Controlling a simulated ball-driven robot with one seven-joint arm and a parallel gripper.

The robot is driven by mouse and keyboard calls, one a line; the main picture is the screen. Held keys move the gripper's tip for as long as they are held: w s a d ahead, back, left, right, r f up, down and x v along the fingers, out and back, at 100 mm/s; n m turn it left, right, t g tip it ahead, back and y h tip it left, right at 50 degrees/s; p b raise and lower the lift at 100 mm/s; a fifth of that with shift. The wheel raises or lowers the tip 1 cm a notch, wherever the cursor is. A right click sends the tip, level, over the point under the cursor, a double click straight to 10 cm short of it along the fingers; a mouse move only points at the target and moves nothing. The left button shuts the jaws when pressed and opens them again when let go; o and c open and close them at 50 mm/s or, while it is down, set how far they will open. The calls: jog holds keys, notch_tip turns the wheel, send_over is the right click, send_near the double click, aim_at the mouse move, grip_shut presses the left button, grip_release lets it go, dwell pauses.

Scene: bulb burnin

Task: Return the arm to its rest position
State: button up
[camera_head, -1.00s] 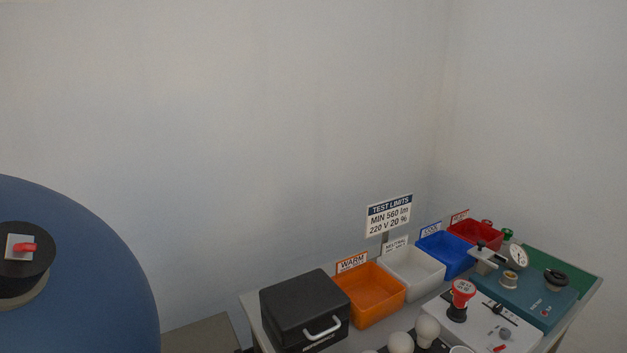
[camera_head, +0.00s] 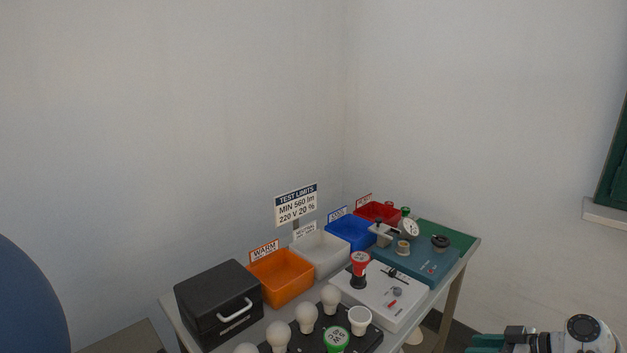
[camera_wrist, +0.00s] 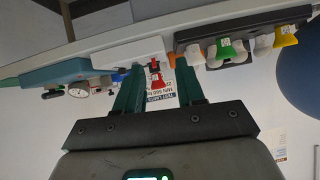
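My gripper (camera_wrist: 160,72) shows in the wrist view, with its two dark green fingers spread apart. The space between them looks empty; a red-topped piece seen through the gap belongs to the bench behind. In the head view, part of my arm (camera_head: 580,335) with dark green pieces shows at the bottom right corner, to the right of the bench (camera_head: 455,285) and apart from it. The rest of the arm is out of frame. The wrist view is upside down, with the bench along its top.
The bench carries a black box (camera_head: 215,300), orange (camera_head: 280,278), white (camera_head: 320,254), blue (camera_head: 352,233) and red (camera_head: 378,213) bins, a teal unit (camera_head: 425,262), a white unit (camera_head: 382,295) and several bulbs (camera_head: 306,318). A green-framed window (camera_head: 612,165) is at right.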

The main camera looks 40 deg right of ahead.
jog(key=w+a+f+g+y, duration=0.1)
jog(key=w+a+f+g, duration=0.3)
jog(key=a, duration=0.7)
jog(key=s+a+f+g, duration=0.1)
jog(key=a+f+g, duration=0.1)
jog(key=a+f, duration=0.65)
jog(key=s+a+r+g+h, duration=0.1)
jog(key=s+a+g, duration=0.1)
jog(key=s+a, duration=0.2)
jog(key=s+a+r+m+g+h, duration=0.1)
jog(key=s+a, duration=0.4)
jog(key=a, duration=0.5)
jog(key=shift+s+g+h, duration=0.15)
jog(key=shift+g+h, duration=0.25)
jog(key=shift+g, duration=0.2)
